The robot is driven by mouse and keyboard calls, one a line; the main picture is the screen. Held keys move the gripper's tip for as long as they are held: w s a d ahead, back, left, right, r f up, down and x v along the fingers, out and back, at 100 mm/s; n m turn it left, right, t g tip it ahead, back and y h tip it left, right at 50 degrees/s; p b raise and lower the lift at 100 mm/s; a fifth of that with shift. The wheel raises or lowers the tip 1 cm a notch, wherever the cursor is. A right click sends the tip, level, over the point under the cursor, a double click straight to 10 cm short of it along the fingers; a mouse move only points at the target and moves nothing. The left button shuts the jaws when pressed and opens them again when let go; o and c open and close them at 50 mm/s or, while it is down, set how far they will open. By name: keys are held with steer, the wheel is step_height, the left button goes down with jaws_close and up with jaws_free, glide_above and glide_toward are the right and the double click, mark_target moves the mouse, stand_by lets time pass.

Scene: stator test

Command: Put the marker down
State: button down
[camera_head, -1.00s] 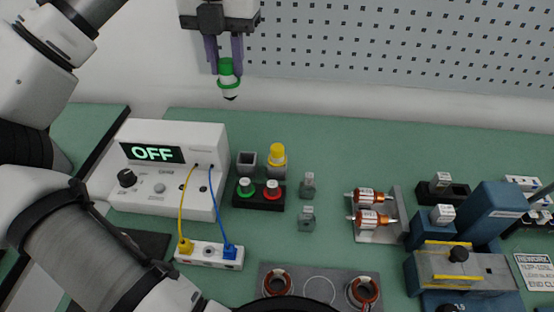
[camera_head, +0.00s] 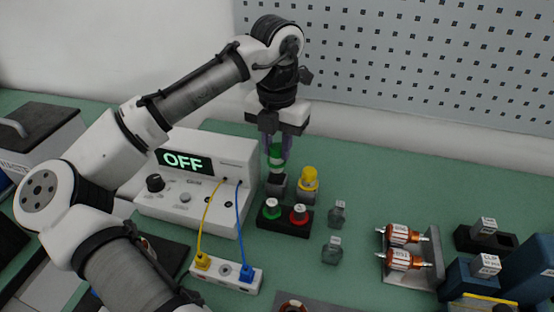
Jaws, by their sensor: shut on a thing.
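The green marker (camera_head: 276,157) is upright between the purple fingers of my gripper (camera_head: 277,150), which is shut on it. It is directly above a small grey square holder (camera_head: 277,188). Its lower end meets the holder's top in the picture; I cannot tell whether it is inside or just over the opening. A yellow-topped marker (camera_head: 309,173) stands in a similar grey holder just to the right.
A white test box (camera_head: 230,205) reading OFF stands to the left, with yellow and blue leads to a white socket strip (camera_head: 222,277). A black block with green and red terminals (camera_head: 285,221) is in front. Small grey pieces (camera_head: 337,214) and copper rotors (camera_head: 403,236) lie to the right.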

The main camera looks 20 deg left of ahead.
mark_target(277, 162)
steer(key=shift+f, duration=2.05)
steer(key=shift+f, duration=0.45)
steer(key=c, duration=1.2)
jaws_free()
steer(key=shift+o, duration=0.2)
steer(key=shift+r, duration=0.15)
step_height(277, 162, up, 13)
steer(key=shift+f, duration=0.15)
